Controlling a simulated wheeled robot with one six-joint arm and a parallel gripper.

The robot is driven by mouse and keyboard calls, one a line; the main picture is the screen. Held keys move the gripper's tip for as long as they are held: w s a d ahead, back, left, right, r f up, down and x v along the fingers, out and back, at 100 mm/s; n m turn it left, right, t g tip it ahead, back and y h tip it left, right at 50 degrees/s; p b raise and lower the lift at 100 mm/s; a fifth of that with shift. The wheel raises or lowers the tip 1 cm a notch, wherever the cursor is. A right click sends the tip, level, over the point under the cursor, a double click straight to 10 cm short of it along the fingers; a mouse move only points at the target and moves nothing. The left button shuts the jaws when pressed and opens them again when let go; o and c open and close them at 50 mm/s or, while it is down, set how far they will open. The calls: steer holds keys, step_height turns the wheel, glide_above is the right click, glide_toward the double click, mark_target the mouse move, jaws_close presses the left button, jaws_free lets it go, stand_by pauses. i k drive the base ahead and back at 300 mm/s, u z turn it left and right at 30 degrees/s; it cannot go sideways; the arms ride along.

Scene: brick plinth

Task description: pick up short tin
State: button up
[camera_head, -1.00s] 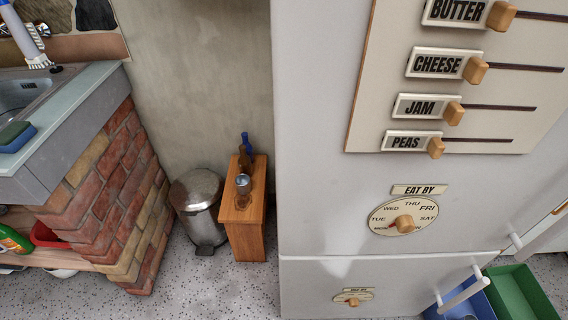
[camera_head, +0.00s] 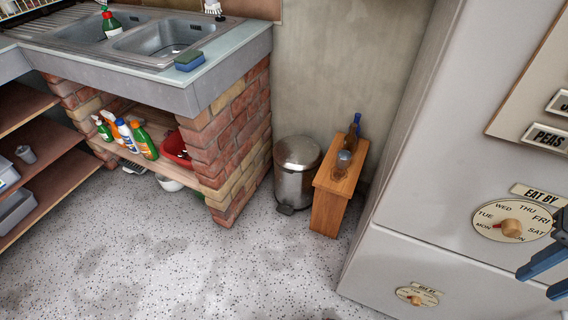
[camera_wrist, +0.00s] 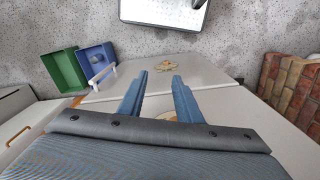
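I cannot make out a short tin in either view. My gripper (camera_wrist: 158,85) shows in the wrist view with its two blue fingers apart and nothing between them. It also shows at the right edge of the head view (camera_head: 545,272), partly cut off, in front of the white fridge (camera_head: 440,130).
A steel pedal bin (camera_head: 296,172) and a wooden stand (camera_head: 331,207) with bottles are beside the brick plinth (camera_head: 232,140). Cleaning bottles (camera_head: 145,142) and a red tub (camera_head: 176,148) are under the sink (camera_head: 165,38). Shelves (camera_head: 55,180) stand left. The speckled floor (camera_head: 200,265) is clear.

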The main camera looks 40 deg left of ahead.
mark_target(343, 161)
steer(key=u, duration=1.2)
steer(key=k, duration=1.3)
steer(key=u, duration=0.5)
steer(key=i, duration=0.55)
steer(key=u, duration=0.6)
steer(key=i, duration=1.3)
steer(key=z, duration=1.15)
steer(key=i, duration=0.55)
steer(key=z, duration=0.65)
